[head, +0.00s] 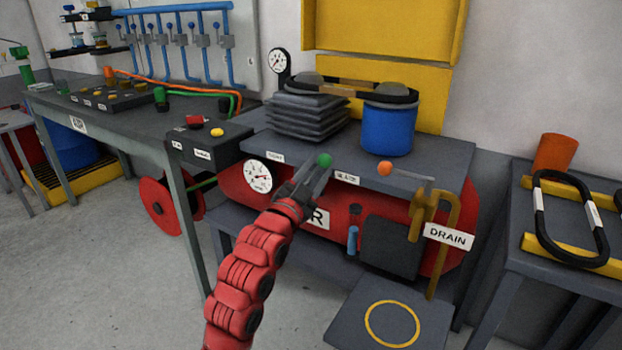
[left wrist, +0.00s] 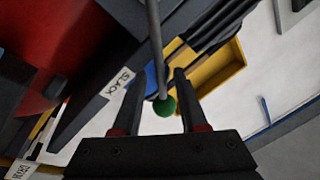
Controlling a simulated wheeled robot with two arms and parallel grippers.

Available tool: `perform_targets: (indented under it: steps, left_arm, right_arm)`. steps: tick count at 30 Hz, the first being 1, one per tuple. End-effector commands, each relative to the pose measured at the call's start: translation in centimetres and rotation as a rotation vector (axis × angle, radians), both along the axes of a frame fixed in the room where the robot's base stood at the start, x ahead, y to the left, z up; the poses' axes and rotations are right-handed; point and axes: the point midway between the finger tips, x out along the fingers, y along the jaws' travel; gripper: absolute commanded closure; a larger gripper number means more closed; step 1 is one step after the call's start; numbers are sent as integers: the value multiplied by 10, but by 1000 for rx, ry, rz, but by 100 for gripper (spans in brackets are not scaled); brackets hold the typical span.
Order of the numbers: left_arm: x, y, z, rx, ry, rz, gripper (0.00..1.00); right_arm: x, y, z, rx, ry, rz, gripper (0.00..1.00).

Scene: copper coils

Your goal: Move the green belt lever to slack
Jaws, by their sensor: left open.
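The green belt lever's round knob (head: 324,160) is at the front edge of the compressor bench, between a small label (head: 275,157) on the left, too small to read surely, and the SLACK label (head: 346,179) on the right. My left gripper (head: 315,173) is at the knob, its fingers pointing up toward the bench edge. In the left wrist view the green knob (left wrist: 164,107) and its grey rod (left wrist: 155,45) lie between the two spread fingers of the left gripper (left wrist: 160,76), with gaps visible beside the knob. The SLACK label (left wrist: 118,83) shows left of the fingers. My right gripper is out of view.
An orange-knobbed lever (head: 385,168) stands to the right, near the yellow DRAIN pipe (head: 452,215). A blue drum (head: 387,128) and a stack of dark bags (head: 305,115) stand behind on the bench. A red tank with a gauge (head: 258,176) is below the edge.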

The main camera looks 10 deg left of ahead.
Motion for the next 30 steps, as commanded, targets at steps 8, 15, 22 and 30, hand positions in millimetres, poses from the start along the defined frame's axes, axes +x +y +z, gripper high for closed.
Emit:
perform_targets:
  steps: [8, 15, 22, 30]
  left_arm:
    - [-32, 10, -7, 1, 3, 3, 58]
    - [-86, 25, -20, 0, 4, 4, 58]
    - [-121, 36, -23, 2, 10, 4, 58]
    - [-150, 43, -33, 3, 6, 4, 58]
  right_arm:
    - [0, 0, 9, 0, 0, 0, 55]
    - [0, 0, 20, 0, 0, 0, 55]
    - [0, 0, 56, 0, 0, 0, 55]
    - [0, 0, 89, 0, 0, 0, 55]
